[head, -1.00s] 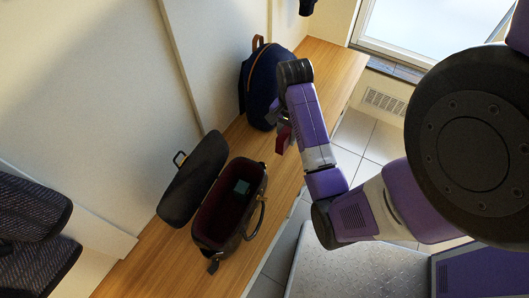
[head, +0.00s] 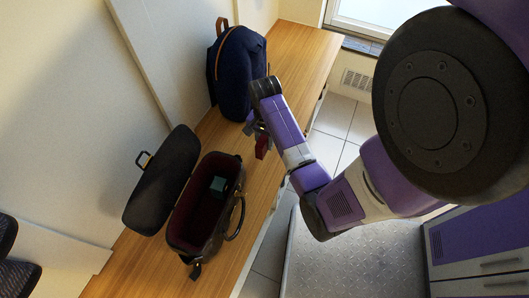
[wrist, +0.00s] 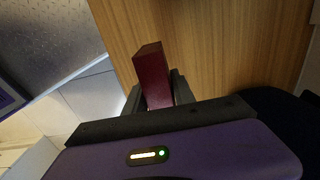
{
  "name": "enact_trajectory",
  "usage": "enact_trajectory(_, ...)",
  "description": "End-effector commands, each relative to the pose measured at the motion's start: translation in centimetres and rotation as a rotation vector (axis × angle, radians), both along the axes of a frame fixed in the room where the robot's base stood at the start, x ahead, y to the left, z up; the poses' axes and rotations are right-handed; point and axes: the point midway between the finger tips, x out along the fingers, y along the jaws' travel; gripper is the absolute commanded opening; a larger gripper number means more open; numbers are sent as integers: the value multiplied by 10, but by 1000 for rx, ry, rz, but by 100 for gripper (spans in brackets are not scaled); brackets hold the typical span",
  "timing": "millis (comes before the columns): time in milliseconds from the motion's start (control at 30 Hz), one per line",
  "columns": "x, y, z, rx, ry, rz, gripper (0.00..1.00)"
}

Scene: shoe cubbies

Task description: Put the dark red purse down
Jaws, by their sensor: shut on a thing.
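The dark red purse (wrist: 152,75) is a small box-like thing held between the two fingers of my gripper (wrist: 158,95) in the wrist view. In the head view the purse (head: 262,146) shows as a small dark red patch below my gripper (head: 256,130), partly hidden by the arm. My gripper is shut on it, near the front edge of the wooden bench (head: 302,62). In the wrist view, bench wood lies behind and to the right of the purse. I cannot tell its exact height above the bench.
A dark blue backpack (head: 238,75) stands on the bench just behind my gripper. An open dark bag (head: 209,213) with a red lining holds a small teal item (head: 218,184). Bare bench lies beyond the backpack.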

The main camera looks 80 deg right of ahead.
Motion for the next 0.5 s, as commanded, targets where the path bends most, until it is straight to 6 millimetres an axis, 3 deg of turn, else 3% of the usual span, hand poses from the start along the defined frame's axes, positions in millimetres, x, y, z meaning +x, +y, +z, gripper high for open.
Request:
enact_trajectory(267,0,0,-22,0,0,0,0)
enact_trajectory(500,0,0,-55,1,1,0,0)
